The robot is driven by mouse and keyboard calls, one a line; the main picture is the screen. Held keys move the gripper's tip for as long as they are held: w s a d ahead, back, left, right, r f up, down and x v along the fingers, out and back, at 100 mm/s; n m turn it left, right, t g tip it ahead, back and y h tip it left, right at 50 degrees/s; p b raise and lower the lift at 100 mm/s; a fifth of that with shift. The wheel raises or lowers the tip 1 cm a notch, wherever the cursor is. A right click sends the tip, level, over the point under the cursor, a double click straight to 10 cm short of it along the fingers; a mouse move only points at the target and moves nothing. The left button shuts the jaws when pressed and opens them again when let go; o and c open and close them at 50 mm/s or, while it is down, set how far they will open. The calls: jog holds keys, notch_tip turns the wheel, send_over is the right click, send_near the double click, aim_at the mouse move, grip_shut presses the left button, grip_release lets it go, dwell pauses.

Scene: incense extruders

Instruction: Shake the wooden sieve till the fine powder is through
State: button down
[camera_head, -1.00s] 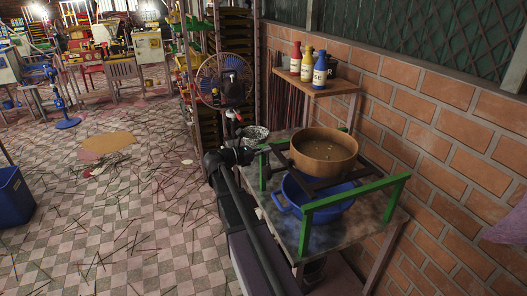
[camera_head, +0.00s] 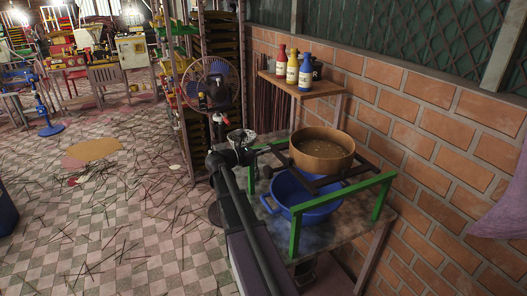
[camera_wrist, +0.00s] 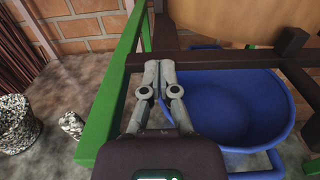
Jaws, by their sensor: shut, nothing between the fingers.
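The round wooden sieve (camera_head: 322,153) sits on dark rails across a green frame (camera_head: 296,234). Light brown material with small bits lies inside it. In the wrist view only the underside and lower wall of the sieve (camera_wrist: 235,18) show, at the top. A blue basin (camera_head: 313,212) stands below the rails; in the wrist view the visible inside of the basin (camera_wrist: 225,105) looks plain blue. My gripper (camera_wrist: 159,66) is shut and empty, its fingertips near a dark rail, beside the green bar and below and left of the sieve. It does not hold the sieve.
A shelf with several bottles (camera_head: 292,67) is on the brick wall behind. A fan (camera_head: 210,85) and rack stand left. Sticks litter the tiled floor.

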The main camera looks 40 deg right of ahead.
dwell(0.3)
jog(key=v, duration=1.4)
dwell(0.3)
jog(key=s+a, duration=0.2)
jog(key=a, duration=0.3)
jog(key=shift+s+a, duration=0.25)
jog(key=shift+s, duration=0.15)
jog(key=shift+r, duration=0.1)
jog(key=x, duration=1.4)
jog(key=shift+s, duration=0.1)
dwell(0.3)
